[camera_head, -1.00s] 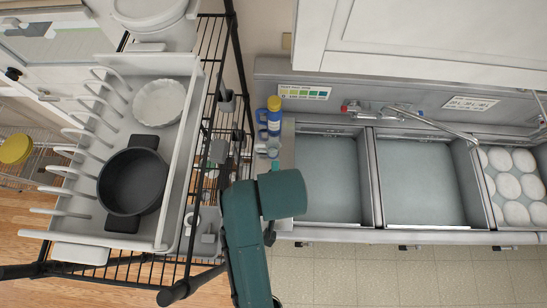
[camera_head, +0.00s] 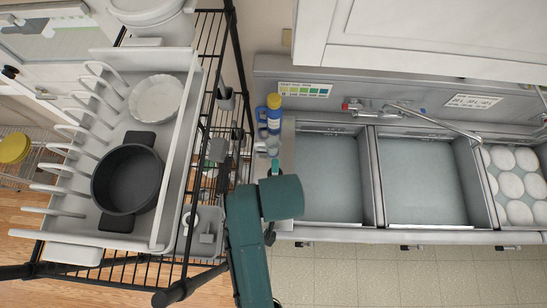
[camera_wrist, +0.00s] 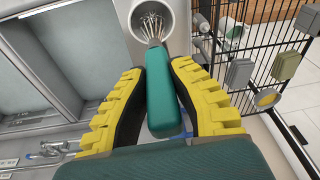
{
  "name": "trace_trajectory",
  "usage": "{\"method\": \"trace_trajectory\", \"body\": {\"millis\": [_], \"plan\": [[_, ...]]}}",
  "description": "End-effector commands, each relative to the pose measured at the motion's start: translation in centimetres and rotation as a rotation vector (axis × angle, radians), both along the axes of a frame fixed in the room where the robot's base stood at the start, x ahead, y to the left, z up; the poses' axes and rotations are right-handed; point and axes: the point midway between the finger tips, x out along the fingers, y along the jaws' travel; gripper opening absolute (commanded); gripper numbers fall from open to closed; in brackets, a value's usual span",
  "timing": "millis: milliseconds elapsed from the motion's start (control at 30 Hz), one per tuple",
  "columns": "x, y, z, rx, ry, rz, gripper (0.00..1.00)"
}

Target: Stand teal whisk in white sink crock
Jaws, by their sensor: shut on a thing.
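In the wrist view my gripper (camera_wrist: 160,68) has its yellow fingers shut on the teal handle of the whisk (camera_wrist: 164,104). The whisk's wire end points away from me, at the round mouth of the white crock (camera_wrist: 183,12). The wires show within the mouth's outline; how deep they sit I cannot tell. In the head view a bit of the teal whisk (camera_head: 275,167) shows just beyond my arm, beside the pale crock (camera_head: 260,147) on the ledge left of the basins. My arm hides the fingers there.
A blue bottle with a yellow cap (camera_head: 272,118) stands close behind the crock. A black wire rack (camera_head: 237,60) with a dish drainer (camera_head: 182,140) and a dark pot (camera_head: 128,180) is to the left. Empty basins (camera_head: 330,180) lie to the right.

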Motion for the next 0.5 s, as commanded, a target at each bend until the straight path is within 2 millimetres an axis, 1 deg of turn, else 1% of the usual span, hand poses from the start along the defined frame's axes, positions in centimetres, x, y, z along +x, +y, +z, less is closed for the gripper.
{"method": "trace_trajectory", "body": {"millis": [500], "plan": [[0.0, 0.0, -2.7, 0.000, 0.000, 0.000, 0.00]]}}
